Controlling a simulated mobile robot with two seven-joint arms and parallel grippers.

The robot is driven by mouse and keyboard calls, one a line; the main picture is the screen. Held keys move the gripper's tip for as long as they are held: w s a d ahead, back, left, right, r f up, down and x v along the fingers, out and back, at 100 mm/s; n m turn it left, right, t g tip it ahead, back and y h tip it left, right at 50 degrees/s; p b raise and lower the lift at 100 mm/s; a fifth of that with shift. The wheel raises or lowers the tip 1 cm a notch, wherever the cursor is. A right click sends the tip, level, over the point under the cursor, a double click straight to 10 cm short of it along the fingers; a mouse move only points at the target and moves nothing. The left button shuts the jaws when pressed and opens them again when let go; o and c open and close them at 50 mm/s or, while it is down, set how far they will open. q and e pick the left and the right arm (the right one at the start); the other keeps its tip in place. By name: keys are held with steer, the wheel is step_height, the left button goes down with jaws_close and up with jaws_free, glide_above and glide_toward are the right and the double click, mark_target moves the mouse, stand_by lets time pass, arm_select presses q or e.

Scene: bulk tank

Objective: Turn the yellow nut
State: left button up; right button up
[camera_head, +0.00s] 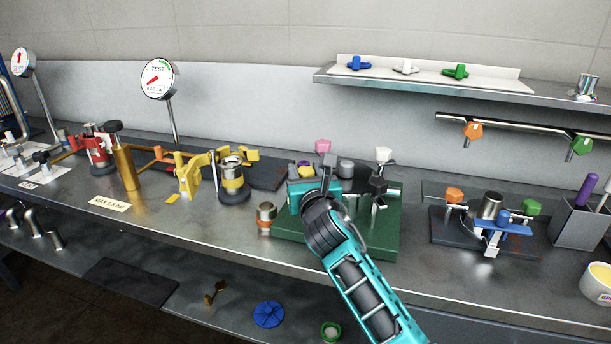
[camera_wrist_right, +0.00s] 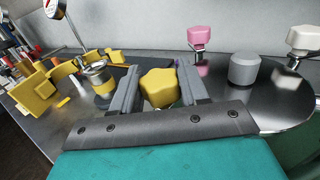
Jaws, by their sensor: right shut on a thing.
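The yellow nut (camera_wrist_right: 160,88) is a lobed knob between the two grey fingers of my right gripper (camera_wrist_right: 158,76) in the right wrist view. My right gripper is shut on the nut. The nut's underside and whatever it sits on are largely hidden. My left gripper is not in view.
A pink knob (camera_head: 323,146), a grey cylinder (camera_head: 345,168) and a white knob (camera_head: 384,154) stand close behind and right. Yellow clamps (camera_head: 190,176) and a small metal fitting (camera_head: 265,217) are left. Blue-handled parts (camera_head: 503,225) lie right on a dark mat.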

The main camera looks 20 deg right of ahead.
steer(key=shift+f+m+h+b, duration=0.2)
steer(key=shift+m+h+b, duration=0.4)
steer(key=shift+h, duration=0.5)
steer(key=shift+m+g+h, duration=0.4)
steer(key=shift+m+h, duration=0.1)
steer(key=shift+h, duration=0.1)
steer(key=shift+m+g+h+b, duration=0.35)
steer(key=shift+m+h, duration=0.35)
steer(key=shift+h, duration=0.4)
steer(key=shift+r+m+g+h, duration=0.1)
steer(key=shift+m+g+h, duration=0.55)
steer(key=shift+h, duration=0.25)
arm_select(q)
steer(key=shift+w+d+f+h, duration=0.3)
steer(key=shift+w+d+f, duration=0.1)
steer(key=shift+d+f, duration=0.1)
arm_select(e)
steer(key=shift+m+g+h, duration=0.6)
steer(key=shift+m+h, duration=0.25)
steer(key=shift+h, duration=0.25)
steer(key=o, duration=1)
steer(key=shift+d, duration=0.1)
steer(key=shift+c, duration=0.2)
